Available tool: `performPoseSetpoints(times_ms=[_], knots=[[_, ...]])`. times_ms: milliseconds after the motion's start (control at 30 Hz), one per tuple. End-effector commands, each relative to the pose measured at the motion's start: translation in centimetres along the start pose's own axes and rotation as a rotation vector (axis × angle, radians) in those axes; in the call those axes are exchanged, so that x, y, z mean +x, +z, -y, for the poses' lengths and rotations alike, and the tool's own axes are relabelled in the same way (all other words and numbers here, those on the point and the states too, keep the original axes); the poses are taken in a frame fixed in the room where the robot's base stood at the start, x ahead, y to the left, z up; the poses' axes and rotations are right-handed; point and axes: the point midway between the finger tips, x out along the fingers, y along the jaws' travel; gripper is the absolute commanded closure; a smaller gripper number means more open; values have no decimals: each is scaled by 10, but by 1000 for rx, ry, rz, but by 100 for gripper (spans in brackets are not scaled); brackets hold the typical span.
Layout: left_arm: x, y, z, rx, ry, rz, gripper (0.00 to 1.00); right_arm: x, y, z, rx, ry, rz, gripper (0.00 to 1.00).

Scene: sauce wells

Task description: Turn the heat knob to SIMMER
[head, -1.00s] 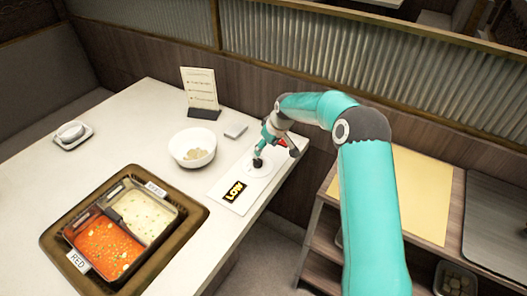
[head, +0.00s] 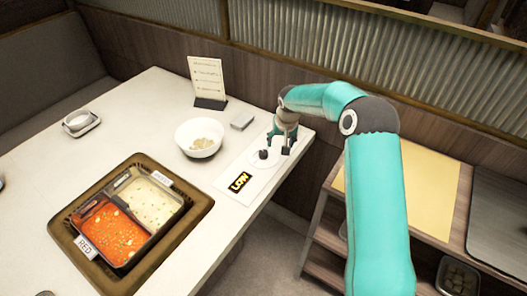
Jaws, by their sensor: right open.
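The heat knob (head: 263,155) is a small dark knob on a pale round dial, set on a white control plate (head: 228,180) near the table's right edge. The yellow lettering on the plate's black display (head: 240,182) reads LOW. My right gripper (head: 279,146) points down just behind and to the right of the knob. It is open, and it looks empty. Its fingers partly cover the back of the dial. I cannot tell whether a finger touches the knob. My left gripper is not in view.
A divided pot (head: 170,178) of red and white broth is front left. A shelf unit (head: 389,192) stands right.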

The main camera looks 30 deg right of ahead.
Motion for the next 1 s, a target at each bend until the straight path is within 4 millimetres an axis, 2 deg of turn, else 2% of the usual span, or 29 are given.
performPoseSetpoints(times_ms=[100, 233, 400, 500, 667, 767, 1000], knots=[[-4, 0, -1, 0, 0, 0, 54, -9, 2, 5, 116, 58, -17, 38], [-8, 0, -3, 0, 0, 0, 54, -23, 2, 18, 185, 113, -60, 38], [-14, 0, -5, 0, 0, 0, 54, -49, 2, 57, 94, 120, -115, 38], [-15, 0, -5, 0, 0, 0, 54, -51, 2, 67, 81, 110, -119, 38], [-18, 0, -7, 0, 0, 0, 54, -38, 1, 66, 80, 110, -118, 38], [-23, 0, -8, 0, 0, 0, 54, -23, 0, 65, 80, 109, -115, 38], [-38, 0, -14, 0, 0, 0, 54, 26, -6, 59, 80, 109, -115, 38]])
